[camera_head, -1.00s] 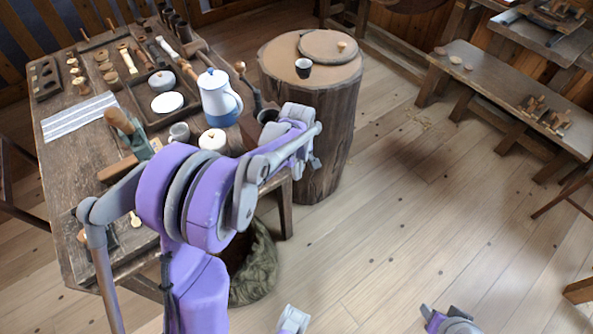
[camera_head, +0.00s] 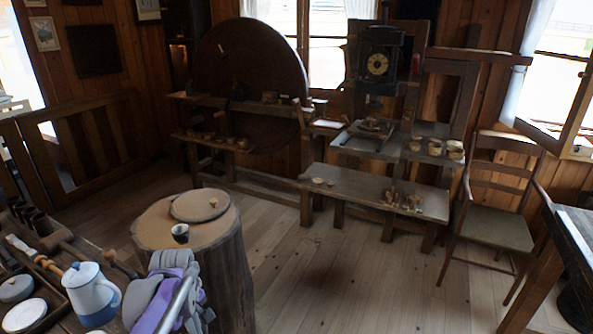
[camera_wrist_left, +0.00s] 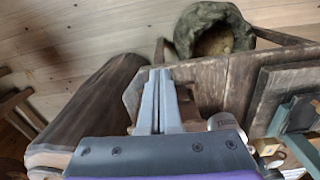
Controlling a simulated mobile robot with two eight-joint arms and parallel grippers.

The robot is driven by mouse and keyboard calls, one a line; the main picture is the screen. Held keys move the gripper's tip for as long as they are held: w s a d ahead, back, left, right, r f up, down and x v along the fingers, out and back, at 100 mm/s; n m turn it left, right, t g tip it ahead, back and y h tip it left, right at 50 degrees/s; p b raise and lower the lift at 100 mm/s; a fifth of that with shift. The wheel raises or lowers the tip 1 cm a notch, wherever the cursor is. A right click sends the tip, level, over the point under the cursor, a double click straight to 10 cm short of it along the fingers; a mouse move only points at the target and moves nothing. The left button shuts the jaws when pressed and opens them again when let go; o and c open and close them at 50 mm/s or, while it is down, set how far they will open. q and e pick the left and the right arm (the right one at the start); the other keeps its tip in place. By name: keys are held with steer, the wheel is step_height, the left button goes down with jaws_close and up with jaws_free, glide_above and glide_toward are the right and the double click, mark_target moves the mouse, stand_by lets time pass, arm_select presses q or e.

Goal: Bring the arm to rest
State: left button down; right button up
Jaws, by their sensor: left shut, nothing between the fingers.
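My left arm (camera_head: 168,297) shows in purple and grey at the bottom left of the head view, in front of the tree-stump stand. In the left wrist view my left gripper (camera_wrist_left: 158,95) has its two grey fingers together with nothing between them. Its fingers lie across the view of the worn wooden table (camera_wrist_left: 215,75), apparently near the table's edge; whether they touch it I cannot tell. My right gripper is in neither current view.
The stump (camera_head: 222,262) bears a round lid (camera_head: 197,205) and a dark cup (camera_head: 180,233). A white and blue pot (camera_head: 92,292) stands on the table at left. A green sack (camera_wrist_left: 190,35) lies beyond the table. A bench (camera_head: 370,194) and chair (camera_head: 497,220) stand behind open floor.

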arm_select(q)
steer(key=s+d+r+m+t+p, duration=0.1)
steer(key=s+d+m, duration=0.3)
steer(key=s, duration=0.5)
steer(key=s+d+r+m+t+p, duration=0.2)
steer(key=s+d+m+t+p, duration=0.1)
steer(key=s+m, duration=0.5)
steer(key=shift+s+d+m+t, duration=0.3)
steer(key=shift+s+d+t, duration=0.25)
steer(key=shift+d, duration=0.55)
